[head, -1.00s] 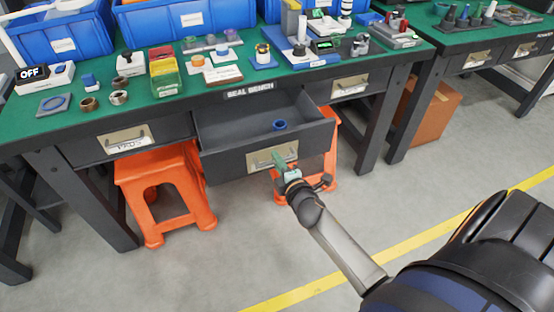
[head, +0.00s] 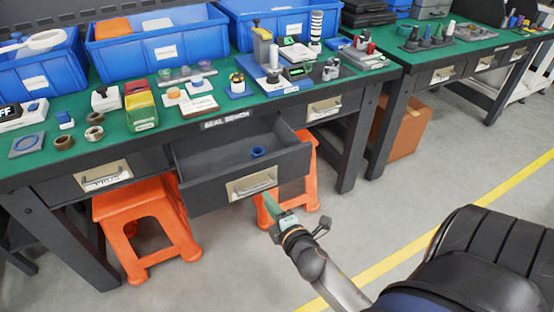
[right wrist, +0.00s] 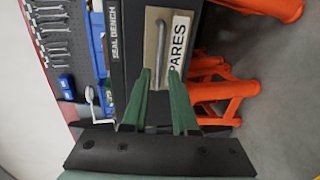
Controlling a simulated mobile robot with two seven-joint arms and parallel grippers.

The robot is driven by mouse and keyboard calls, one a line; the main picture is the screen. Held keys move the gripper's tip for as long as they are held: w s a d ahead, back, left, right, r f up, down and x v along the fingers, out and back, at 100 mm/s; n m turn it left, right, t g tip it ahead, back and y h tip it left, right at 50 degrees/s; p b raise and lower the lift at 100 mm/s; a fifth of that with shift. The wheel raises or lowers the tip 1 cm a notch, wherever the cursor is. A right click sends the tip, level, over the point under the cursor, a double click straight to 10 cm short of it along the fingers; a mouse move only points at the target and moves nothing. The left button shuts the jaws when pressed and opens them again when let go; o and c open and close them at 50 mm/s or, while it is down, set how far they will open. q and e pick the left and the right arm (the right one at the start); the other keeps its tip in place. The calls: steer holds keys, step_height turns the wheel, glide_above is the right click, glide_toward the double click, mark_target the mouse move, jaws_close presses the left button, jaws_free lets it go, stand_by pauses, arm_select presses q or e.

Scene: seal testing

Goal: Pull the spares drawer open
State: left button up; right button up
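The spares drawer (head: 210,191) is pulled out from the middle of the bench, with a blue ring (head: 258,152) inside it. Its front has a pale plate and a metal handle (head: 254,187); in the right wrist view the label (right wrist: 177,45) reads "PARES", partly cut off. My right gripper (head: 270,196) is just in front of the drawer front, near the handle. My left gripper is not in view.
Orange stools (head: 146,220) stand under the bench on both sides of the drawer. The green bench top (head: 200,122) carries blue bins, small parts and fixtures. A cardboard box (head: 405,128) sits at the right. The floor in front is clear.

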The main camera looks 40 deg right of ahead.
steer(key=v, duration=0.5)
steer(key=shift+w, duration=0.1)
stand_by(0.3)
